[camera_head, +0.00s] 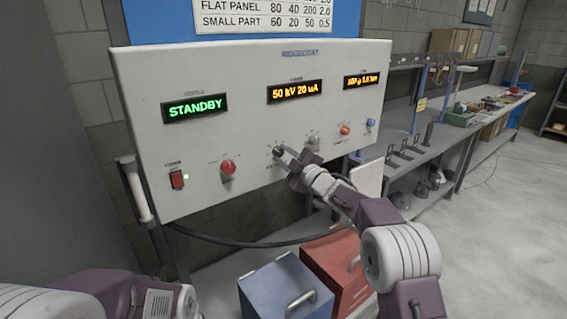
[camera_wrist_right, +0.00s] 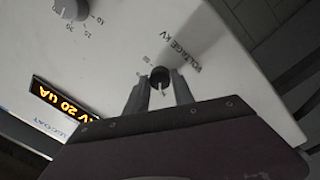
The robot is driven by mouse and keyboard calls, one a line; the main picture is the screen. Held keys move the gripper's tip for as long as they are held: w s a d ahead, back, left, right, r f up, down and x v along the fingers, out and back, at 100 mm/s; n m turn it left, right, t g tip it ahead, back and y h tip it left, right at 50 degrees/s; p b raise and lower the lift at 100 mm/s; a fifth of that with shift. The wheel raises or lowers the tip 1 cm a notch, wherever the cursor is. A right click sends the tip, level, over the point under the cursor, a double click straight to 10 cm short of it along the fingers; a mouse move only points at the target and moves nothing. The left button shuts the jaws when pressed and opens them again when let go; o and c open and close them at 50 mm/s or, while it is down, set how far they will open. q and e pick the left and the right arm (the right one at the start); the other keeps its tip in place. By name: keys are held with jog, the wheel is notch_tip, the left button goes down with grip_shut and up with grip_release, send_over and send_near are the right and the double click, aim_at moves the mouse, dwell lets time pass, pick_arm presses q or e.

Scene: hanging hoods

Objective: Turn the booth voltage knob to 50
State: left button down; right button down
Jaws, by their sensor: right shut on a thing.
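The voltage knob (camera_head: 278,151) is a small black knob on the light grey control panel (camera_head: 240,130). In the right wrist view the knob (camera_wrist_right: 159,76) sits between my fingertips, with the label "VOLTAGE KV" beside it. My right gripper (camera_head: 283,154) is shut on this knob. The knob's pointer and scale are too small to read. The orange display (camera_head: 295,91) above it reads "50 kV 20 uA". The green display (camera_head: 194,108) reads "STANDBY". My left arm shows at the bottom left of the head view; its gripper is out of the frame.
Blue (camera_head: 284,292) and red (camera_head: 336,268) boxes stand below.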

jog(key=shift+f+n+b, duration=0.1)
jog(key=shift+n+b, duration=0.25)
jog(key=shift+n, duration=0.25)
jog(key=c, duration=1.1)
grip_release()
jog(key=shift+s, duration=0.15)
